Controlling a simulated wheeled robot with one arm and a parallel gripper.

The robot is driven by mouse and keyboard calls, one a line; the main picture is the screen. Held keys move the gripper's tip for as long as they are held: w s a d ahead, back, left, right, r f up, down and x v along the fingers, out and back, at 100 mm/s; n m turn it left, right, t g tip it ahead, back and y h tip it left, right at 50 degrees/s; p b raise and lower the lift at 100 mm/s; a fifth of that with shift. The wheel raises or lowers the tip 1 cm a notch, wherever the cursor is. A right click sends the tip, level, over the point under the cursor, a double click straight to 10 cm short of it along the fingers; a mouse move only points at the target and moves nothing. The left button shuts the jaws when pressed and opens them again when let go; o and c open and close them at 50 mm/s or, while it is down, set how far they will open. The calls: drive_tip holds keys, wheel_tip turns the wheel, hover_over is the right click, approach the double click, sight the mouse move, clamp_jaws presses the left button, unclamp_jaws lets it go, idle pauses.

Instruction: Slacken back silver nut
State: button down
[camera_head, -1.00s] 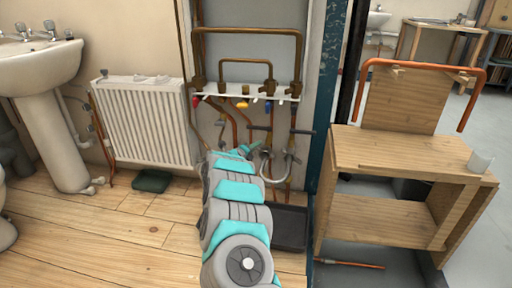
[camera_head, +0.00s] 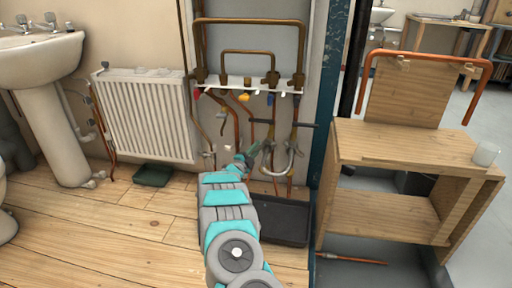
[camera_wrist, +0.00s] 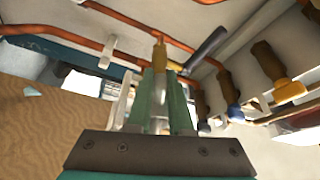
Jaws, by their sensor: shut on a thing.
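My gripper (camera_head: 252,152) reaches into the pipe recess, beside the left end of a silver U-shaped pipe (camera_head: 291,166). In the wrist view its two green fingers (camera_wrist: 160,80) are shut on a pipe fitting.
Copper pipes and a white rail (camera_head: 235,84) with coloured valves surround the gripper. A dark tray (camera_head: 283,222) lies below. A radiator (camera_head: 147,115) stands left, a wooden bench (camera_head: 400,145) right. A dark handle (camera_wrist: 207,48) shows near the fingertips.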

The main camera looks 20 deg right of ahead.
drive_tip(key=shift+d+f+n+t, duration=0.1)
drive_tip(key=shift+f+n+t, duration=0.15)
drive_tip(key=shift+n, duration=0.45)
drive_tip(key=shift+f+n+t, duration=0.2)
drive_tip(key=shift+n+t, duration=0.05)
drive_tip(key=shift+n, duration=0.45)
drive_tip(key=shift+s+f, duration=0.1)
drive_tip(key=c, duration=0.8)
unclamp_jaws()
drive_tip(key=shift+d, duration=0.1)
drive_tip(key=shift+v, duration=3.95)
drive_tip(key=shift+f, duration=0.1)
